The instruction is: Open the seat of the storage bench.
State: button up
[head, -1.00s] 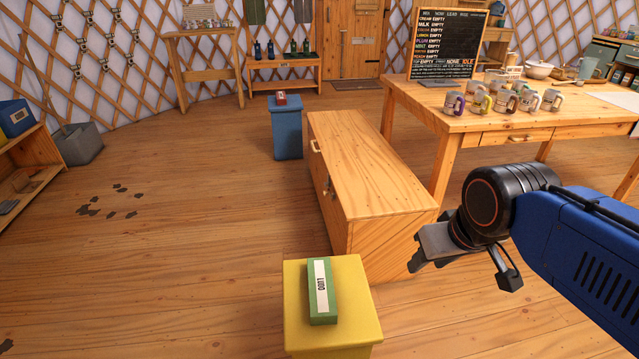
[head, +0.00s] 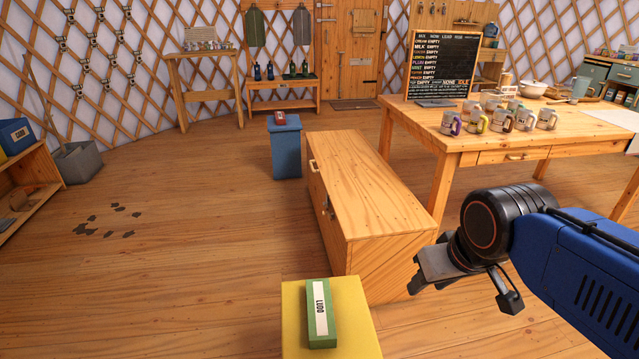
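The storage bench (head: 385,205) is a long, light wooden chest in the middle of the head view. Its flat seat lies closed on top.
A yellow stand (head: 350,340) with a green block labelled LUDO (head: 321,312) is close in front. A blue stand (head: 285,150) with a red block is beyond the bench. A table (head: 470,130) with several mugs stands right.

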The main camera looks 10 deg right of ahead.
aim_at(369, 200)
jog(key=k+j, duration=0.1)
jog(key=j, duration=0.25)
jog(key=k+j, duration=0.15)
jog(key=j, duration=0.2)
jog(key=k+j, duration=0.1)
jog(key=j, duration=0.3)
jog(key=j+z, duration=0.4)
jog(key=j, duration=1.45)
jog(key=i+j+z, duration=0.2)
jog(key=i+j, duration=0.3)
jog(key=i+j+z, duration=0.15)
jog(key=i+j, duration=0.35)
jog(key=j, duration=0.15)
jog(key=i+j+z, duration=0.2)
jog(key=i+j, duration=0.2)
jog(key=i, duration=0.3)
jog(key=i+j+z, duration=0.15)
jog(key=i+j, duration=0.3)
jog(key=i, duration=0.2)
jog(key=i+l, duration=0.15)
jog(key=i, duration=0.2)
jog(key=i+l+z, duration=0.1)
jog(key=i, duration=0.3)
